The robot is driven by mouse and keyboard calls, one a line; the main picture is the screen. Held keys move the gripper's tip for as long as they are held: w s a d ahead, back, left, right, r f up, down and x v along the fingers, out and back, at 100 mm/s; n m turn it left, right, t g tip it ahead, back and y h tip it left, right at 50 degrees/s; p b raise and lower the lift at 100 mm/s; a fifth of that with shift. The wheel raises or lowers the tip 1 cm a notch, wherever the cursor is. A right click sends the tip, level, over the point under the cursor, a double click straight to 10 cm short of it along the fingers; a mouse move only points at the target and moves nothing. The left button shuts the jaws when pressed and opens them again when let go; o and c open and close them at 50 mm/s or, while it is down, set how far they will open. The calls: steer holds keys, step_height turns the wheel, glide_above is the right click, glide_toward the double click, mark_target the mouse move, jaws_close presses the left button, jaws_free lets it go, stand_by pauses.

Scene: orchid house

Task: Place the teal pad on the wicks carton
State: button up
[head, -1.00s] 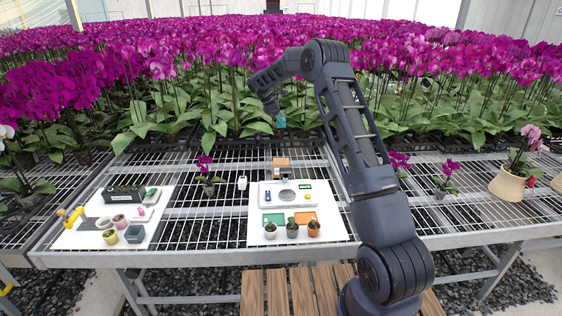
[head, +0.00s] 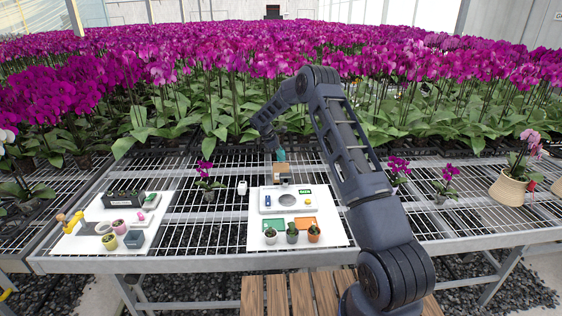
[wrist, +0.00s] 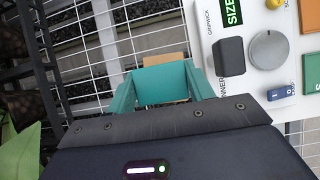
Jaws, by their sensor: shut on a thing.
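The teal pad (wrist: 163,84) is between the two teal-coloured fingers of my gripper (wrist: 162,88) in the wrist view. My gripper is shut on it. In the head view my gripper (head: 281,156) hangs from above at the back of the white board, with teal showing at its tip. The wicks carton (head: 282,170) is a small brown box just below the tip. Part of the carton (wrist: 166,59) shows beyond the pad in the wrist view, and the pad hides much of it. I cannot tell whether pad and carton touch.
A white panel with a grey disc (head: 287,200) stands in front of the carton. Green (head: 274,219) and orange (head: 306,222) mats and several small pots are nearer. A small white item (head: 242,187) and a potted orchid (head: 208,184) stand left on the mesh bench.

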steer(key=shift+f, duration=1.95)
steer(key=shift+f, duration=0.15)
steer(key=o, duration=1)
steer(key=shift+c, duration=0.2)
